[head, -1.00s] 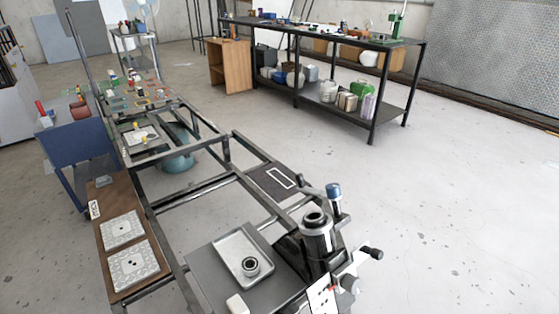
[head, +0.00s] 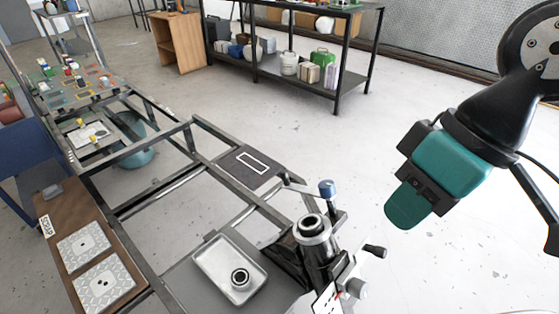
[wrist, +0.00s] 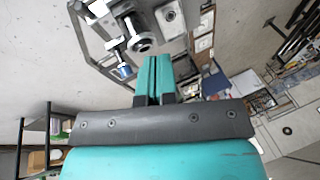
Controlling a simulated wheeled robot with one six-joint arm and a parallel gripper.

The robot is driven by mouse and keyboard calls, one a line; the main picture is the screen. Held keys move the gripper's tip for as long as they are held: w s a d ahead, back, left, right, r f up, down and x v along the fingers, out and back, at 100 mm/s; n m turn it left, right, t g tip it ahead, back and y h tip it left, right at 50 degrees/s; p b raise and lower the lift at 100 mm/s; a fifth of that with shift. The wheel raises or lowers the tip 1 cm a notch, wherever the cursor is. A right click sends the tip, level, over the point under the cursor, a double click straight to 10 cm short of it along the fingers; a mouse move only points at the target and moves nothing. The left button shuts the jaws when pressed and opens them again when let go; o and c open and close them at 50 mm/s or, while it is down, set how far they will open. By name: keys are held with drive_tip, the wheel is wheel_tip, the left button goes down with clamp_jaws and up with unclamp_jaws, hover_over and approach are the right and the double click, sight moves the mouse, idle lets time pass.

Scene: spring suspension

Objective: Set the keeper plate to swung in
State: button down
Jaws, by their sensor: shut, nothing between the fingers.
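A dark upright cylinder with a pale ring top (head: 315,232) stands at the near end of the metal frame. A blue-capped knob (head: 327,188) on a post stands just behind it. I cannot tell for sure which part there is the keeper plate, or whether it is swung in. My gripper (head: 396,218) hangs in the air to the right of the cylinder, apart from it, with its teal fingers shut and empty. In the wrist view the fingers (wrist: 153,78) are together; the ring top (wrist: 141,43) and blue knob (wrist: 124,71) lie to their left.
A black-knobbed handle (head: 375,251) sticks out right of the cylinder. A metal tray (head: 217,270) holding a dark ring (head: 240,278) lies to its left. A brown board (head: 55,223) carries two patterned plates. Open floor lies to the right; a black shelf (head: 338,100) stands behind.

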drive_tip(key=w+f+y, duration=0.1)
drive_tip(key=w+f, duration=0.2)
drive_tip(key=w, duration=1)
drive_tip(key=w+f+p, duration=0.1)
drive_tip(key=w+f, duration=0.3)
drive_tip(key=w, duration=1)
drive_tip(key=shift+f+t+y, duration=0.2)
drive_tip(key=shift+t+y, duration=0.1)
drive_tip(key=shift+y, duration=0.1)
drive_tip(key=shift+a, duration=0.15)
drive_tip(key=s+a+f+p, duration=0.1)
drive_tip(key=a+f+p, duration=0.2)
drive_tip(key=a+f, duration=0.5)
drive_tip(key=shift+s+a+f, duration=0.15)
drive_tip(key=shift+s+f, duration=0.2)
drive_tip(key=shift+f, duration=0.2)
drive_tip(key=shift+a, duration=0.15)
